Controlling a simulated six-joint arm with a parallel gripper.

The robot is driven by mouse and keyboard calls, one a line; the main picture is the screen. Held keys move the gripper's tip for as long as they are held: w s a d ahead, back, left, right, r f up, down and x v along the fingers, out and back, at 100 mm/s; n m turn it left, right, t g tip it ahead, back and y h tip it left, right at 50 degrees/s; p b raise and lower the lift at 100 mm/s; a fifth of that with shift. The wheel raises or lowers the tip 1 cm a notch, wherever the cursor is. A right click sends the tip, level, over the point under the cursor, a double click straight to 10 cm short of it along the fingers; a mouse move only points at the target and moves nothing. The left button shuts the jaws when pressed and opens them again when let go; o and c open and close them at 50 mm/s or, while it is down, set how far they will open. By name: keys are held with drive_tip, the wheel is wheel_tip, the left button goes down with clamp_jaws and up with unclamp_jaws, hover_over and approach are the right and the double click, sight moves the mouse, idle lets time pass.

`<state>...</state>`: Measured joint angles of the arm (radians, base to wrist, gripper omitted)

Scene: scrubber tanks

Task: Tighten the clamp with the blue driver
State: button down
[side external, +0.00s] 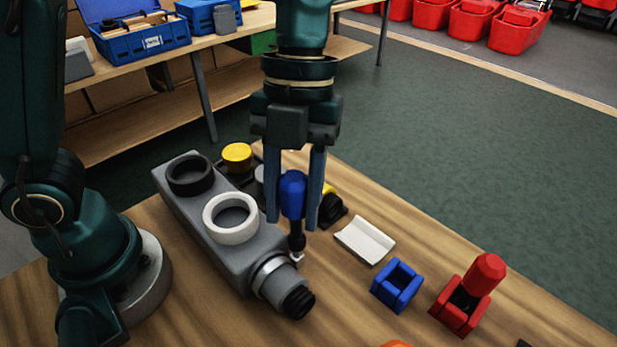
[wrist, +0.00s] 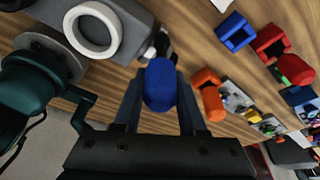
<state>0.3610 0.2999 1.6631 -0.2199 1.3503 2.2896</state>
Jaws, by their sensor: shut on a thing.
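My gripper (side external: 292,222) is shut on the blue driver (side external: 292,190), which it holds upright by its blue handle with the dark shaft pointing down. The driver's lower end is at the screw side of the silver clamp (side external: 268,268); I cannot tell whether it is seated on the screw. The clamp is a band around the outlet at the near end of the grey tank (side external: 228,262), with a black end piece (side external: 297,303) beyond it. In the wrist view the blue handle (wrist: 160,85) is between my fingers and hides most of the shaft and part of the clamp.
The blue holder (side external: 397,287) stands empty to the right. A red driver (side external: 485,270) leans in the red holder (side external: 455,315). A white tray (side external: 364,240) and a yellow cap (side external: 237,154) are nearby. An orange item (wrist: 207,95) shows in the wrist view.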

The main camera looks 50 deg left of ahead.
drive_tip(key=n+h, duration=0.1)
drive_tip(key=n, duration=0.3)
drive_tip(key=shift+w+d+n+t, duration=0.1)
drive_tip(key=shift+n+t, duration=0.3)
drive_tip(key=n, duration=0.2)
drive_tip(key=n+t, duration=0.1)
drive_tip(key=n, duration=0.2)
drive_tip(key=shift+w+d+n+h, duration=0.1)
drive_tip(key=shift+w+n+h, duration=0.05)
drive_tip(key=shift+n+h, duration=0.15)
drive_tip(key=n+t, duration=0.1)
drive_tip(key=n, duration=0.4)
drive_tip(key=shift+w+t, duration=0.15)
drive_tip(key=shift+t, duration=0.25)
drive_tip(key=n+t+y, duration=0.1)
drive_tip(key=n, duration=0.4)
drive_tip(key=shift+w, duration=0.2)
